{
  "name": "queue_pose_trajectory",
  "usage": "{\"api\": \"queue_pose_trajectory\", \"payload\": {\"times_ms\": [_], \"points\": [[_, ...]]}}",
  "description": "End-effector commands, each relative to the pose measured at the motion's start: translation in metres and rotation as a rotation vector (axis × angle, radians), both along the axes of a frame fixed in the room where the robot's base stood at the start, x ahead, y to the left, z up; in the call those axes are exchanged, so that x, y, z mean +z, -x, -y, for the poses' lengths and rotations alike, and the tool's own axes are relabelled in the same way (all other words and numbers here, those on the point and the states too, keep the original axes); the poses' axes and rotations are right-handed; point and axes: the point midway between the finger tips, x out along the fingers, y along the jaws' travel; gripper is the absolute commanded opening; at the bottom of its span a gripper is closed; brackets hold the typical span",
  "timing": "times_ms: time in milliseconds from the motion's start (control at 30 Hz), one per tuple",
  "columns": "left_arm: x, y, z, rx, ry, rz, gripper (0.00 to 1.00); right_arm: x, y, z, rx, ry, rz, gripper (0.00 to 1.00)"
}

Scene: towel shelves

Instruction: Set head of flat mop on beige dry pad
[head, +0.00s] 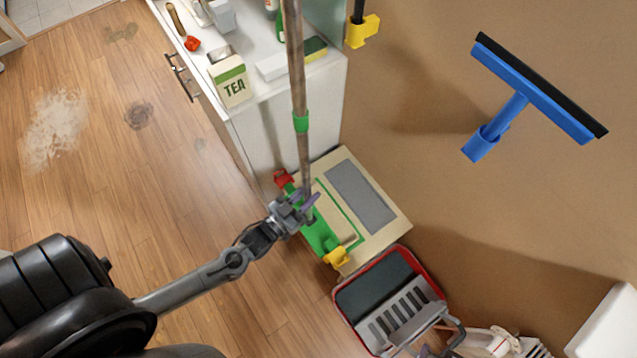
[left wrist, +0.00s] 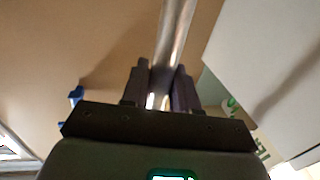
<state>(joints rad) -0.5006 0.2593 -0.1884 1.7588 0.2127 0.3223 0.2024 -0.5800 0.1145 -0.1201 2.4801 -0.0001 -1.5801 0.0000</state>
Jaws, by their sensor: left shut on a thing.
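The flat mop has a long metal handle (head: 296,60) with a green collar and a green head (head: 318,236), with a red clip at one end and a yellow clip at the other. My left gripper (head: 308,203) is shut on the handle just above the head. The handle also runs between the fingers (left wrist: 160,90) in the left wrist view. The beige pad (head: 385,231) lies on the floor, with a grey rectangle on it. The head overlaps its left side in the picture; whether they touch is unclear. My right gripper is not in view.
A red-rimmed bucket (head: 341,301) with a grey wringer stands just below the pad. A white counter (head: 285,88) with a tea box (head: 231,82) stands above it. A blue squeegee (head: 530,88) is on the brown wall. Wooden floor at left is open, with stains.

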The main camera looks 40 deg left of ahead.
Motion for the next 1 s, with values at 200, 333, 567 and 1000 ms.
{"api": "queue_pose_trajectory", "payload": {"times_ms": [200, 333, 567, 1000], "points": [[0.005, 0.028, -0.008, 0.000, -0.001, 0.004, 0.00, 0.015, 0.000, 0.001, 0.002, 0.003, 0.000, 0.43], [0.004, 0.044, -0.013, 0.000, 0.000, 0.004, 0.00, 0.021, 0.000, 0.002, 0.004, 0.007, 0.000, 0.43], [0.004, 0.074, -0.022, 0.000, 0.000, 0.003, 0.00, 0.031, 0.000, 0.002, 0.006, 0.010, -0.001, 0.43], [0.003, 0.130, -0.038, 0.001, -0.001, 0.002, 0.00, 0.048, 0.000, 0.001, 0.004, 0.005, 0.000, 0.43]]}}
